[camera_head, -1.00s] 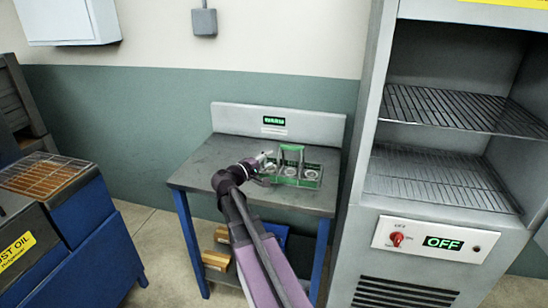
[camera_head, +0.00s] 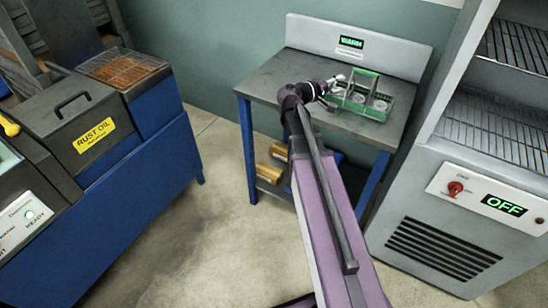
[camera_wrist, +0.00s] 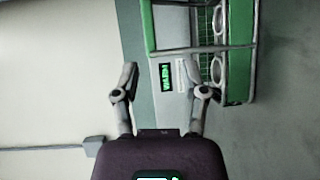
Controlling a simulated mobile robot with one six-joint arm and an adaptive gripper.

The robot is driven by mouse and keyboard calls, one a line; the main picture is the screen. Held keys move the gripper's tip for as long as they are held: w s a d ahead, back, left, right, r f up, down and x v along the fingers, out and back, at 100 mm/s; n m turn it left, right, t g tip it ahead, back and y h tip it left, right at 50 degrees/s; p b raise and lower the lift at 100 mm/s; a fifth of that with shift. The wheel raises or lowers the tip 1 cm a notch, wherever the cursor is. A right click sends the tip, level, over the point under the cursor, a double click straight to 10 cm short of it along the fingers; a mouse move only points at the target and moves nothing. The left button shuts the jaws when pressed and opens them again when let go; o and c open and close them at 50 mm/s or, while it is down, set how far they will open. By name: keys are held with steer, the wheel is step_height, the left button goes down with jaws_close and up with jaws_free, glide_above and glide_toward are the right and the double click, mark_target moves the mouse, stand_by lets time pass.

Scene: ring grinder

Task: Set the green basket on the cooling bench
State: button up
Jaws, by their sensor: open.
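The green basket (camera_head: 351,101) stands upright on the grey top of the bench (camera_head: 278,82), whose backboard has a lit WARM display. It has a raised handle and holds several pale rings. My gripper (camera_head: 334,86) is at the basket's left end. In the wrist view, turned on its side, the basket (camera_wrist: 240,60) is at the upper right and its green handle bar (camera_wrist: 147,25) is at the top. My open fingers (camera_wrist: 167,81) are empty and apart from the handle. The head view does not show the finger gap clearly.
A grey cabinet (camera_head: 420,185) with wire shelves and an OFF display stands close to the bench's right. A blue station (camera_head: 160,150) with a rust oil box (camera_head: 75,120) is at the left. Yellowish boxes (camera_head: 270,170) sit under the bench. The floor between is clear.

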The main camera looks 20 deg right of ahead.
steer(key=s+a+f+m+g+y, duration=0.1)
steer(key=s+a+f+y, duration=0.25)
steer(key=a+f, duration=0.25)
steer(key=s+a+f+m+y, duration=0.1)
steer(key=s+a+f+y, duration=0.2)
steer(key=a+f+y, duration=0.25)
steer(key=s+a+f+y, duration=0.3)
steer(key=s+a+y, duration=0.1)
steer(key=a, duration=0.5)
steer(key=s+a+f+g+y, duration=0.1)
steer(key=s+a+y, duration=0.3)
steer(key=a, duration=0.5)
steer(key=shift+a+f+g, duration=0.3)
steer(key=shift+a+f, duration=0.1)
steer(key=shift+f, duration=0.5)
step_height(320, 180, up, 10)
steer(key=p, duration=1)
